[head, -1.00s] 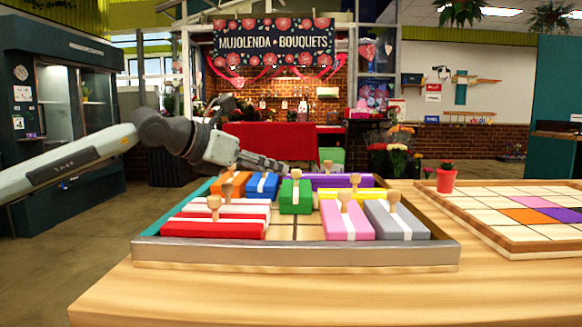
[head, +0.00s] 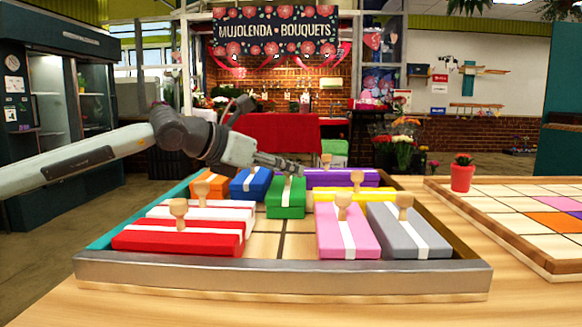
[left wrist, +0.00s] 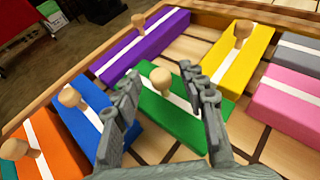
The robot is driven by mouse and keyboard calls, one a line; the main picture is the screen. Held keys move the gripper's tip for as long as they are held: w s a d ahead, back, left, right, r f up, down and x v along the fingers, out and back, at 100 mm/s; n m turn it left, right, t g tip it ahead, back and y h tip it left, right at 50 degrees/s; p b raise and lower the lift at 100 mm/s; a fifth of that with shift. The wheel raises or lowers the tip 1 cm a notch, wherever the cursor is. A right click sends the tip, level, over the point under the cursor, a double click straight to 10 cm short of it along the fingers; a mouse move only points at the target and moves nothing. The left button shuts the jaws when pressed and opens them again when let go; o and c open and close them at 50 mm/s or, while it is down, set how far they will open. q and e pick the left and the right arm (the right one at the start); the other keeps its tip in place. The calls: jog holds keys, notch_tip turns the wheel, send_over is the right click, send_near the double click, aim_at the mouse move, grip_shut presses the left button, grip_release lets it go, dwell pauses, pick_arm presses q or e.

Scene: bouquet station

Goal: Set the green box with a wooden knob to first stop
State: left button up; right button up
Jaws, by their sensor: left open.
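The green box (head: 287,205) with a white stripe and a wooden knob sits in the sliding-block tray (head: 280,272), between the blue box (head: 249,186) and the yellow box (head: 352,198). My left gripper (head: 290,168) is at its knob and hides the knob's top in the head view. In the left wrist view the green box (left wrist: 170,125) lies below my open left gripper (left wrist: 166,85), whose fingers stand on either side of the wooden knob (left wrist: 161,79). Whether they touch it, I cannot tell. My right gripper is not in view.
Purple (head: 335,178), orange (head: 211,187), red (head: 180,236), pink (head: 335,236) and grey (head: 407,238) boxes stand around it. Bare tray floor (head: 265,246) lies in front of the green box. A gridded board (head: 520,205) and a red flowerpot (head: 462,178) are at right.

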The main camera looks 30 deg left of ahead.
pick_arm(q)
jog(key=shift+w, duration=0.1)
jog(key=shift+c, duration=0.5)
grip_shut()
jog(key=shift+s+d, duration=0.15)
jog(key=shift+s, duration=0.05)
